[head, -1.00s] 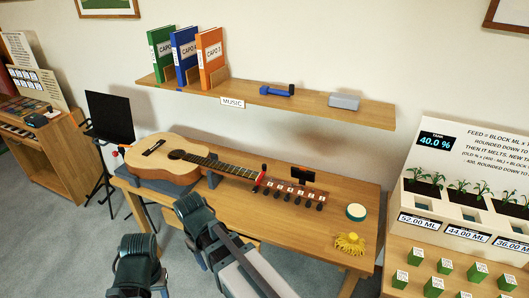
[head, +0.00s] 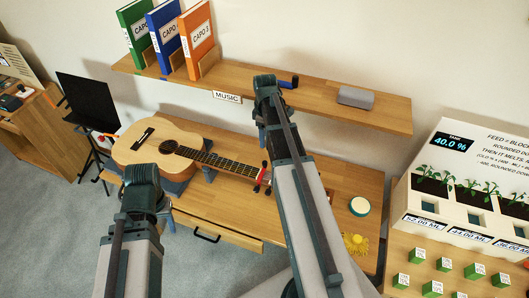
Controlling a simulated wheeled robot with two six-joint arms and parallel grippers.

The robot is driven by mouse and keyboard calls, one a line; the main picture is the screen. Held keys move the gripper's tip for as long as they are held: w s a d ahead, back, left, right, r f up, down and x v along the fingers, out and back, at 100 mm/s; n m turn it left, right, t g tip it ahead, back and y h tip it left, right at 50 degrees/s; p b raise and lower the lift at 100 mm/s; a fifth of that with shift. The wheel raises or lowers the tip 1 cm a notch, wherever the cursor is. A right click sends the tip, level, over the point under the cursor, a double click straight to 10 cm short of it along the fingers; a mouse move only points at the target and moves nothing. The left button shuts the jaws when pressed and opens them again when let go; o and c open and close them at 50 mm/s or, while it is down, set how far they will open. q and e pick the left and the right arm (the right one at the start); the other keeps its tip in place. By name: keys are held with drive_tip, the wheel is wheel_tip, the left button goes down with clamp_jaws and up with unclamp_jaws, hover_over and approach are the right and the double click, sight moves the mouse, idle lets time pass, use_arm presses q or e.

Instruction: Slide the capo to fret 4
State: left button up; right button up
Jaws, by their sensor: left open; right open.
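The guitar (head: 157,139) lies on the desk, its neck pointing right. A small red-and-black piece, which looks like the capo (head: 262,175), sits across the neck near its right end. The fret it is at is too small to tell. My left gripper (head: 167,219) is open at the desk's front edge, left of the capo and mostly hidden by my own arm. My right gripper (head: 261,128) is open, mostly hidden behind my raised arm, which passes in front of the desk and shelf. Neither gripper visibly touches the guitar or capo.
Several binders (head: 191,40), one marked CAPO 3, stand on the wall shelf (head: 226,79) with a grey box (head: 356,97). A round tin (head: 359,206) and yellow item (head: 355,243) lie on the desk's right (head: 370,183).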

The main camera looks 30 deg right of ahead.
sight(265, 162)
drive_tip(key=shift+s+a+f, duration=0.1)
drive_tip(key=shift+s, duration=0.1)
wheel_tip(265, 162, down, 14)
drive_tip(key=b, duration=1.4)
drive_tip(key=shift+w+r, duration=0.1)
drive_tip(key=shift+r, duration=0.1)
clamp_jaws()
idle(0.5)
